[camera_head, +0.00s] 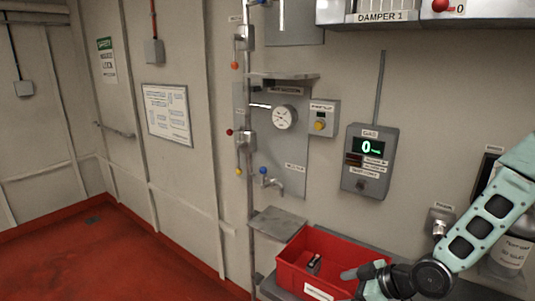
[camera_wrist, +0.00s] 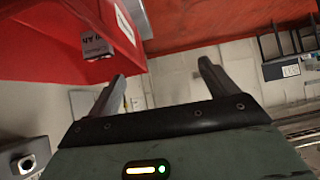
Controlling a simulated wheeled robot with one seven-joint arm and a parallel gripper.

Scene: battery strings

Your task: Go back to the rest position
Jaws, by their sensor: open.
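My gripper (camera_wrist: 162,88) is open in the wrist view, with its two fingers apart and nothing between them. In the head view my gripper (camera_head: 358,273) is at the lower right, over or beside the right part of a red bin (camera_head: 292,247). A small dark and grey block, which looks like a battery (camera_head: 314,264), lies in the bin. In the wrist view the red bin (camera_wrist: 50,45) is at the upper left, with the labelled block (camera_wrist: 96,44) in it. The view is tilted, so I cannot tell the exact height of my gripper above the bin.
A gas meter box (camera_head: 369,161) reading 0 hangs on the wall behind. A gauge (camera_head: 284,117) and pipes are further left. The red floor (camera_head: 110,255) at left is clear.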

